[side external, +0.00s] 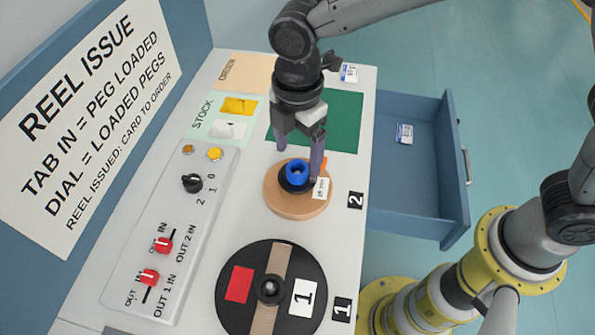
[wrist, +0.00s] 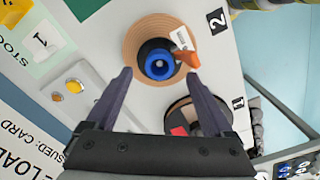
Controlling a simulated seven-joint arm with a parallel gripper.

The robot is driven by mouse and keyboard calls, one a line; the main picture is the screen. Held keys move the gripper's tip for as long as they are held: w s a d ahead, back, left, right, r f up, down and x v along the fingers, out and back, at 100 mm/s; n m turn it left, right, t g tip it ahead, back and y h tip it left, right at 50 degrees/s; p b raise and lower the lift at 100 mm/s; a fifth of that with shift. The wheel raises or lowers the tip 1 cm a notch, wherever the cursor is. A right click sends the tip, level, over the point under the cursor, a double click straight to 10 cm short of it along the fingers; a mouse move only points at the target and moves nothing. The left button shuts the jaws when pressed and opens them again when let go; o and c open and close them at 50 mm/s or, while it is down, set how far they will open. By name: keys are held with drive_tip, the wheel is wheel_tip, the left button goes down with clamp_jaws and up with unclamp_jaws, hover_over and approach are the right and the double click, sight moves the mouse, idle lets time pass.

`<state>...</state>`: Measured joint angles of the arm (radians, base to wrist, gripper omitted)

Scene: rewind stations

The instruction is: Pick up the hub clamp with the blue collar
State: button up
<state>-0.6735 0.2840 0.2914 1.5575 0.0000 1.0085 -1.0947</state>
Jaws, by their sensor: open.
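The hub clamp with the blue collar (side external: 298,171) sits on the tan reel at station 2, with a black base under the collar. It also shows in the wrist view (wrist: 158,64), ahead of my fingers. An orange tab (wrist: 187,60) sticks out at its side, with a small white tag (side external: 321,188) beside it. My gripper (side external: 300,163) is open and points down over the clamp.
A black reel (side external: 232,312) marked 1 with its own black knob lies at station 1. A control panel (side external: 140,262) with a dial and two red switches is to the left. A green mat (side external: 342,125) is behind. An open blue drawer (side external: 415,185) juts out at right.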

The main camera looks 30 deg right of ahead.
sight(297, 173)
drive_tip(key=shift+f, duration=1.9)
clamp_jaws()
